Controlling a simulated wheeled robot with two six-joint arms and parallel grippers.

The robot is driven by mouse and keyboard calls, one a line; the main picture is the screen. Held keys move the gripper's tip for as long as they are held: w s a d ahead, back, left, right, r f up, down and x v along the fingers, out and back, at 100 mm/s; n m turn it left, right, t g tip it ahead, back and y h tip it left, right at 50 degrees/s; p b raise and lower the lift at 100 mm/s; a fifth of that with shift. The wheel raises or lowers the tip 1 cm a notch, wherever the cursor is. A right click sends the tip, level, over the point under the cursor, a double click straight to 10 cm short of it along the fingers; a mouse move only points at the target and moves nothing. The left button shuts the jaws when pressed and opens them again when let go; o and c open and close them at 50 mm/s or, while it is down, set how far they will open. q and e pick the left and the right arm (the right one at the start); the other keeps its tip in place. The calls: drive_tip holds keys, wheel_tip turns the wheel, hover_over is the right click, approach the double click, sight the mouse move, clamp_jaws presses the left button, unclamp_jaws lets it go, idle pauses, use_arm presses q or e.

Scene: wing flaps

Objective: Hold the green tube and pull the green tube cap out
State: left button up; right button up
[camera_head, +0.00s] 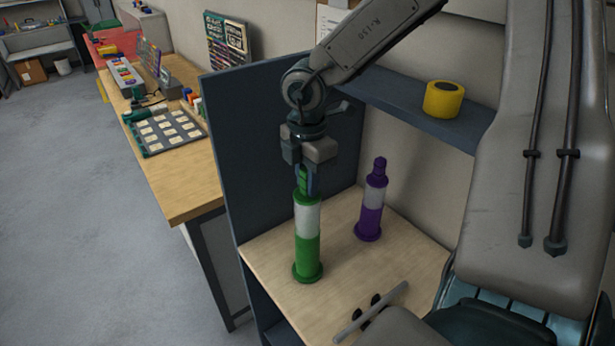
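The green tube (307,245) stands upright near the front left of the small wooden worktop, with a green base, a white band in its upper part and a green top. Its green cap (303,180) is at the upper end, in line with the tube. My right gripper (307,186) points straight down over the tube, with its fingers at the cap. The fingers partly hide the cap, and I cannot tell whether they press on it. My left gripper is not in view.
A purple tube (372,209) stands on the worktop (340,230) to the right. A yellow roll (443,99) sits on the blue-grey shelf (410,105) behind. A grey bar (371,312) lies at the front. A dark panel (290,135) borders the worktop's left side.

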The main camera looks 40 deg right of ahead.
clamp_jaws()
drive_tip(key=o, duration=0.7)
unclamp_jaws()
drive_tip(key=shift+r, duration=0.1)
drive_tip(key=shift+r, duration=0.2)
wheel_tip(320, 180, up, 4)
drive_tip(key=shift+w+f+b, duration=0.1)
drive_tip(key=shift+b, duration=0.8)
drive_tip(key=r+p, duration=0.1)
drive_tip(key=r, duration=0.1)
drive_tip(key=r+p, duration=0.2)
drive_tip(key=r, duration=0.1)
drive_tip(key=shift+s+a+r, duration=0.1)
drive_tip(key=shift+s+r, duration=0.1)
drive_tip(key=shift+r, duration=0.05)
drive_tip(key=shift+w+r+p, duration=0.1)
drive_tip(key=shift+r+p, duration=0.4)
